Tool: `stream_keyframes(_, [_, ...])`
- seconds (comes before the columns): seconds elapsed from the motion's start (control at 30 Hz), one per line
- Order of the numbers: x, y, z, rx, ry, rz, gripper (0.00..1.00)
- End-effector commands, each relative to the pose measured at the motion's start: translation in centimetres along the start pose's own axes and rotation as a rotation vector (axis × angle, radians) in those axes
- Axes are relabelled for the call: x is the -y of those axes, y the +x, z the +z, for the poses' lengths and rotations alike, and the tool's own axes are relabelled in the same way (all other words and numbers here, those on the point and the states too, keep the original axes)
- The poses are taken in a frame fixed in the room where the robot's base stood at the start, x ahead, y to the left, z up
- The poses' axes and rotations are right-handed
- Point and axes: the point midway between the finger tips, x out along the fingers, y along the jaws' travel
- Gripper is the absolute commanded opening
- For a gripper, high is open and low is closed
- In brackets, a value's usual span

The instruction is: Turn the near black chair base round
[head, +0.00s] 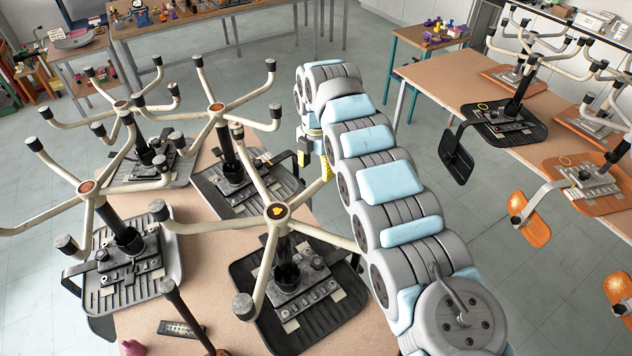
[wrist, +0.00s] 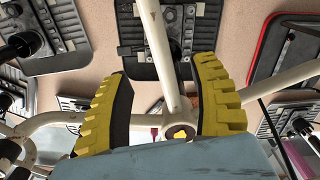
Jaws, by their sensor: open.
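The near black chair base stands upside down on its black ribbed seat (head: 330,312) at the table's near side. Its cream legs spread from a hub with a yellow centre (head: 278,211); this hub also shows in the wrist view (wrist: 180,132). My gripper (head: 326,165) is at the far right side of this base, partly hidden by my arm. In the wrist view my gripper (wrist: 162,70) is open, with one yellow finger on each side of a cream leg (wrist: 158,45). I cannot tell whether either finger touches it.
Several other upturned chair bases crowd the same wooden table (head: 140,325), close behind and left, one with its hub (head: 217,108) just beyond. A remote (head: 181,329) lies near the front. Another table (head: 440,80) with chairs stands right across an open floor gap.

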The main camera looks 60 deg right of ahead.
Motion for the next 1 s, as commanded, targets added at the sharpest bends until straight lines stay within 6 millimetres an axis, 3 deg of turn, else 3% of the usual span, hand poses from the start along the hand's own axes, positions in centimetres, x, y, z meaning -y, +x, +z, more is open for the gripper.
stream_keyframes(0.2, [0.2,3.8,-0.1,-0.005,0.001,-0.004,0.62])
stream_keyframes(0.4, [0.1,6.1,-0.1,-0.004,0.000,-0.004,0.62])
stream_keyframes(0.87, [0.1,7.2,0.0,-0.001,0.001,-0.002,0.62])
stream_keyframes(1.0, [0.1,7.2,0.0,-0.001,0.001,-0.002,0.27])
